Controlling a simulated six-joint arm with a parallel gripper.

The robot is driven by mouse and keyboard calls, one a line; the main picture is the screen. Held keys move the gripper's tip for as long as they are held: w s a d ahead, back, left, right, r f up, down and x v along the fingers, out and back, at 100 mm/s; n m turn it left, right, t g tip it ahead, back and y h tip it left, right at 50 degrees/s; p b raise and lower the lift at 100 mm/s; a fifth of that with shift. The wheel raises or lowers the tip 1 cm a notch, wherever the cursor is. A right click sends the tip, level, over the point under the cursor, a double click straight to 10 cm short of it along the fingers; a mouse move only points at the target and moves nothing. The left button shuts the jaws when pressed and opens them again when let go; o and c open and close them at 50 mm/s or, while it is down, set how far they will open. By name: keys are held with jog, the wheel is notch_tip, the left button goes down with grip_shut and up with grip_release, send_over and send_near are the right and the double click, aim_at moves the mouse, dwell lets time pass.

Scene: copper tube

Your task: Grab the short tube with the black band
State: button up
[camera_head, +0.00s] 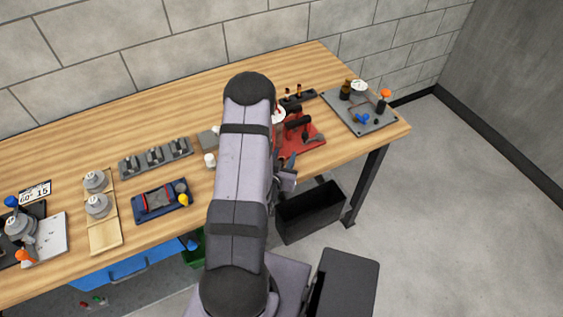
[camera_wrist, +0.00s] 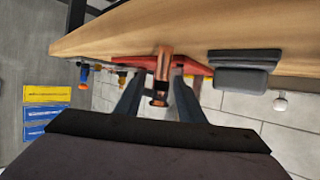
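In the wrist view a copper tube (camera_wrist: 163,64) stands out from a red fixture (camera_wrist: 195,68), with a dark section near its lower end in the picture. It lies between the two fingers of my gripper (camera_wrist: 158,82), with a visible gap on each side. My gripper is open. I cannot tell how far beyond the fingertips the tube is. In the head view my arm covers much of the gripper, which is beside the red fixture (camera_head: 312,137) with black parts on it. A black rack (camera_head: 298,98) behind it holds small upright copper pieces; I cannot make out a band on them.
A grey plate (camera_head: 365,115) with blue and orange-knobbed parts stands at the table's right end. Left of my arm are a grey clamp block (camera_head: 155,157), a blue tray (camera_head: 150,206) and a small white cup (camera_head: 210,160). A black bin (camera_head: 310,212) stands below the front edge.

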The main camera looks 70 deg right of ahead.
jog(key=shift+d+f, duration=0.25)
jog(key=shift+d, duration=0.25)
grip_shut()
jog(key=shift+r, duration=0.15)
notch_tip(320, 180, up, 10)
jog(key=b, duration=0.1)
jog(key=shift+b, duration=0.4)
dwell(0.4)
